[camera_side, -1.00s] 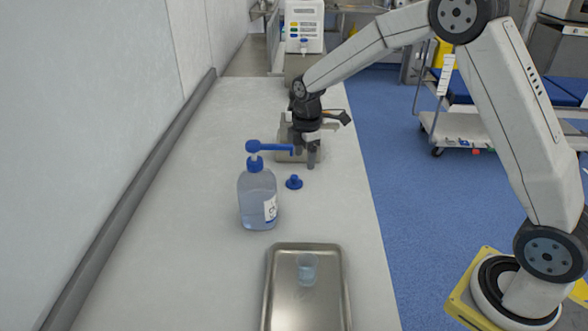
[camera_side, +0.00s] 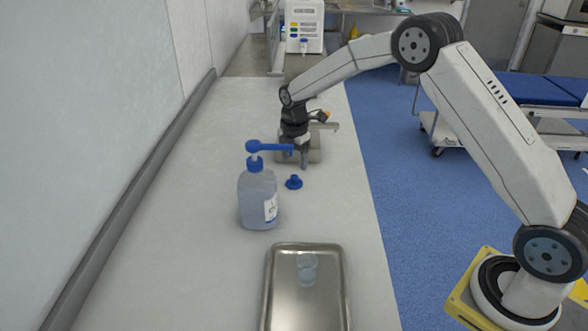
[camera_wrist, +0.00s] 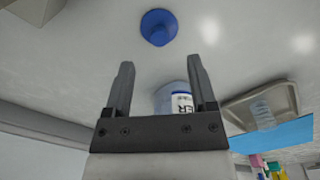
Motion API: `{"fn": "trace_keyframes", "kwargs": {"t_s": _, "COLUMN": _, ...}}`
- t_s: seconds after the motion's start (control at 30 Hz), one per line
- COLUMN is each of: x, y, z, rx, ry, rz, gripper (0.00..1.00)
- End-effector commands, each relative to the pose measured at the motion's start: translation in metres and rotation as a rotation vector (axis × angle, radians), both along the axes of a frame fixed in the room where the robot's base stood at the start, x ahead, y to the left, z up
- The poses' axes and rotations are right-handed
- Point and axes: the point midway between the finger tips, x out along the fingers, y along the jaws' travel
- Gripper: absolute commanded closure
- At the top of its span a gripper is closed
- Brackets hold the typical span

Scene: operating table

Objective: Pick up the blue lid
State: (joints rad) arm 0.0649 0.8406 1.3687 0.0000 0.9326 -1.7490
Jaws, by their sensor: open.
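The blue lid (camera_side: 294,182) lies on the white table, just right of the pump bottle. It also shows in the wrist view (camera_wrist: 158,27), beyond the fingertips at the top. My gripper (camera_side: 303,163) is above the table, a little behind the lid in the side view, fingers pointing down. In the wrist view my gripper (camera_wrist: 160,75) is open and empty, with the lid roughly in line with the gap and apart from both fingers. The bottle's pump head hides part of the gripper in the side view.
A clear bottle with a blue pump (camera_side: 257,195) stands close left of the lid. A metal tray (camera_side: 275,290) holding a clear cup (camera_side: 307,268) lies in front. A grey metal box (camera_side: 315,152) sits behind my gripper. The table to the lid's right is clear.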

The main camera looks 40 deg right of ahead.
Motion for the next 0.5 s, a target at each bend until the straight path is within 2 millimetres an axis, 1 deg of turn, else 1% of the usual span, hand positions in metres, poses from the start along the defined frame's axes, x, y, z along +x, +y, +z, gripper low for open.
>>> {"fn": "trace_keyframes", "kwargs": {"t_s": 0.27, "x": 0.0, "y": 0.0, "z": -0.005, "rx": 0.0, "ry": 0.001, "rz": 0.0, "gripper": 0.27}}
{"fn": "trace_keyframes", "kwargs": {"t_s": 0.37, "x": 0.0, "y": 0.0, "z": -0.012, "rx": 0.0, "ry": 0.001, "rz": -0.001, "gripper": 0.27}}
{"fn": "trace_keyframes", "kwargs": {"t_s": 0.5, "x": 0.0, "y": 0.0, "z": -0.028, "rx": 0.0, "ry": 0.002, "rz": -0.001, "gripper": 0.27}}
